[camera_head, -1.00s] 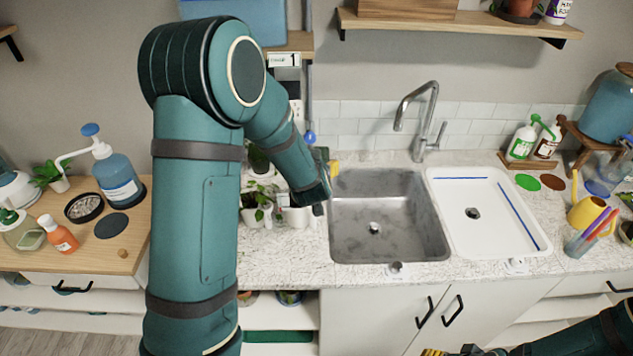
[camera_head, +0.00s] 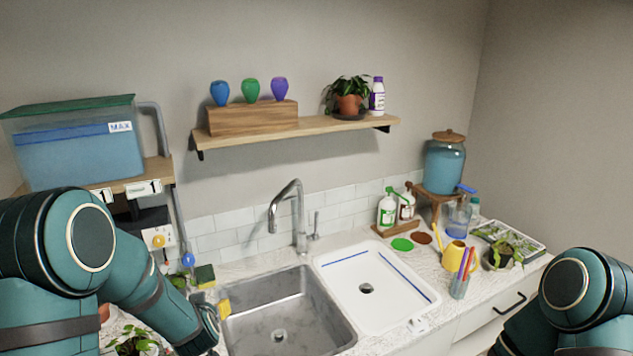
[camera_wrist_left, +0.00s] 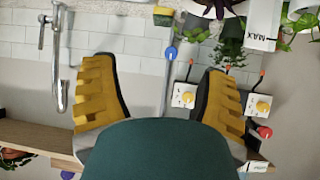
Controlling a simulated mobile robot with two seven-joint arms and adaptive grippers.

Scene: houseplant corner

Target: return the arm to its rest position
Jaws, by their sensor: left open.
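My left arm (camera_head: 150,290) comes in at the lower left of the head view. It ends beside the sink's left edge, over the plants on the counter. In the left wrist view my left gripper (camera_wrist_left: 160,68) shows two yellow-padded fingers spread wide, with nothing between them. That view looks upside down at the wall tiles and wall controls. My right arm (camera_head: 575,300) shows at the lower right of the head view, by the counter's right end. Its gripper is out of the picture.
The steel sink (camera_head: 245,320) and white drainboard (camera_head: 330,275) lie between my arms. The tap (camera_head: 297,215) stands behind the sink. A sponge (camera_head: 224,308) is at the sink's left rim. A yellow watering can (camera_head: 453,256) stands at right. A shelf (camera_head: 300,128) hangs above.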

